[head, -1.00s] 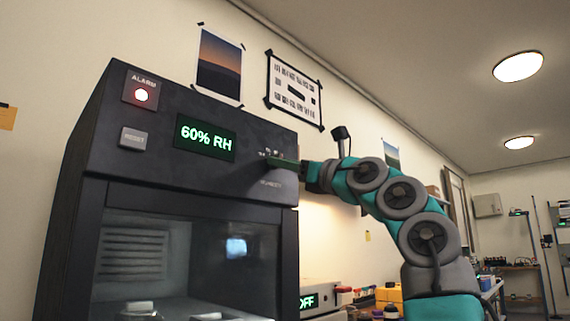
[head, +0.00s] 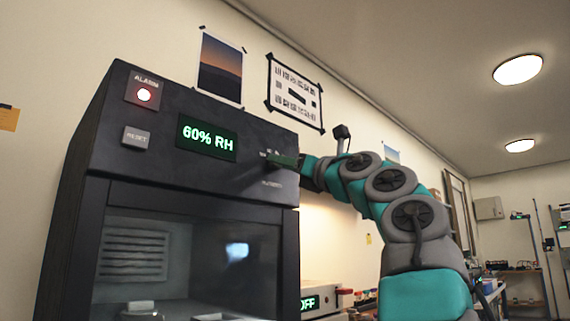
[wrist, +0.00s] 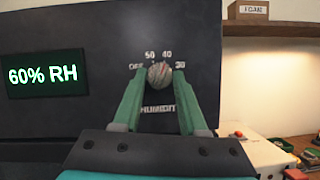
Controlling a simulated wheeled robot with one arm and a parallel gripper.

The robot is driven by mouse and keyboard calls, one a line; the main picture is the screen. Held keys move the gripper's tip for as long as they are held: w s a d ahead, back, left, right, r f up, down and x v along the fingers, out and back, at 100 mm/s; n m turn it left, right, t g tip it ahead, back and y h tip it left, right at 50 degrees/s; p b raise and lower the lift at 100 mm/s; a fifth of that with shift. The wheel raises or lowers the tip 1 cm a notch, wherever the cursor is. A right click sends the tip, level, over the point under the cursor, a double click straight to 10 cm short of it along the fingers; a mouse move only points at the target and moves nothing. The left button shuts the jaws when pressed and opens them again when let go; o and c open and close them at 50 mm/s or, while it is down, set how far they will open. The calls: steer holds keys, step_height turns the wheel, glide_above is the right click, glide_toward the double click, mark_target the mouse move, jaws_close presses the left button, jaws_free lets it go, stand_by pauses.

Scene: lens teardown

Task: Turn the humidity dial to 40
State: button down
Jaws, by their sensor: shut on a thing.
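The humidity dial (wrist: 159,75) is a round knob on the dark cabinet front, with 50, 40 and 30 printed around its top and a HUMIDITY label below. My gripper (wrist: 160,80) is shut on the dial, one green finger at each side. In the head view my gripper (head: 283,160) reaches the panel from the right and hides most of the dial. The display (head: 206,138) reads 60% RH in green, and it also shows in the wrist view (wrist: 45,74). The dial's pointer cannot be made out.
A lit red alarm lamp (head: 144,95) and a RESET button (head: 136,137) are at the panel's left. Below is the cabinet's glass window (head: 180,262). A shelf with a box (wrist: 248,10) and a bench with equipment (wrist: 250,150) stand to the right.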

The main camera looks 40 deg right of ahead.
steer(key=shift+c, duration=2.2)
jaws_free()
steer(key=b+v, duration=0.3)
steer(key=v, duration=0.5)
